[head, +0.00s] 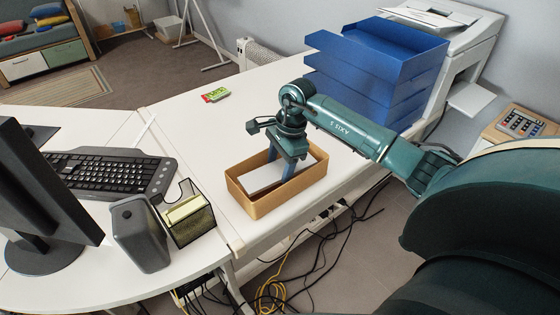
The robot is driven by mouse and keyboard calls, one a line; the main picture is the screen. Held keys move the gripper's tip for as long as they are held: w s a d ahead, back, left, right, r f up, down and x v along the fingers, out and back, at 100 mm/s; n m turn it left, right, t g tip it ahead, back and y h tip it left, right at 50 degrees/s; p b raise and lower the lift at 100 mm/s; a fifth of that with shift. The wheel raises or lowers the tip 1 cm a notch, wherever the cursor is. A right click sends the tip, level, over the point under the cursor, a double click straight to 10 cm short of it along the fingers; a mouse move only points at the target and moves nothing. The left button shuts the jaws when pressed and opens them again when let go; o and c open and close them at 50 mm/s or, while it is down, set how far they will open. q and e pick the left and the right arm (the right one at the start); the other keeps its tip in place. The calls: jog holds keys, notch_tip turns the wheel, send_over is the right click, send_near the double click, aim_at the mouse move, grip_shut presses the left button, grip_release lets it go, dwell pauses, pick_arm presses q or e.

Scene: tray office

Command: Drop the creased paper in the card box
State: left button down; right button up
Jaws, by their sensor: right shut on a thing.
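The brown card box (290,197) stands open on the white desk, close to its front edge. My right gripper (281,172) points down over the box with its fingertips inside the outline of the rim. It is shut on the creased paper (262,179), a white piece that shows on both sides of the fingers. The paper is within the box opening in this view; I cannot tell whether it touches the bottom. The fingers hide its middle. My left gripper is not in view.
Blue stacked trays (385,60) stand behind my right arm, beside a white printer (470,40). A paper holder (186,215), a dark speaker (139,235), a keyboard (105,172) and a monitor (40,205) are left. The desk behind the box is mostly clear.

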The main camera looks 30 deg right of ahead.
jog(key=o, duration=1.1)
jog(key=shift+r, duration=0.25)
jog(key=r, duration=0.4)
jog(key=d+r, duration=0.1)
jog(key=r, duration=0.3)
jog(key=s+d+r, duration=0.1)
jog(key=r, duration=0.3)
jog(key=shift+d+r, duration=0.2)
jog(key=shift+r, duration=0.05)
